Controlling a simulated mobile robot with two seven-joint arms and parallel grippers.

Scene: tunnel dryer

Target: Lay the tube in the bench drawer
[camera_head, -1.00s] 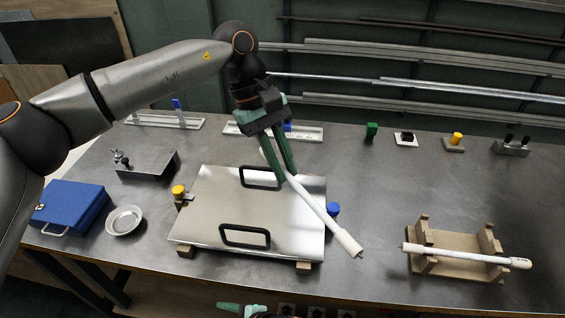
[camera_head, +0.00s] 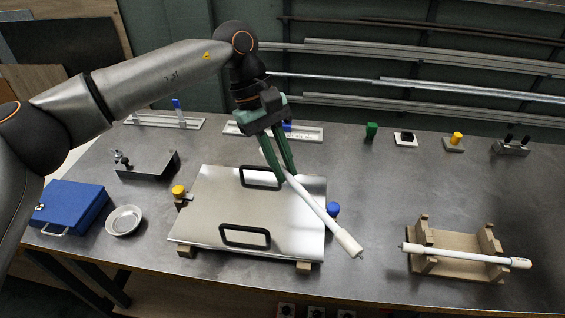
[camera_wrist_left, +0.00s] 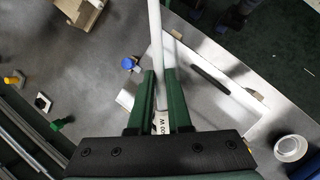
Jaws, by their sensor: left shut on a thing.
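A white tube (camera_head: 318,213) is in my left gripper (camera_head: 284,172), which is shut on it near its upper end. It slants down to the right, above the metal plate and past the plate's right edge. In the left wrist view the tube (camera_wrist_left: 155,45) runs up from between the green fingers (camera_wrist_left: 160,95). A second white tube (camera_head: 465,255) lies across a wooden cradle (camera_head: 455,268) at the right of the bench (camera_head: 380,200). My right gripper is not in view. I cannot make out an open bench drawer.
The metal plate (camera_head: 215,205) with two black handles rests on wooden blocks, with a yellow knob (camera_head: 178,191) and a blue knob (camera_head: 333,209) beside it. A blue box (camera_head: 72,207) and white dish (camera_head: 124,220) are at left. The bench between plate and cradle is clear.

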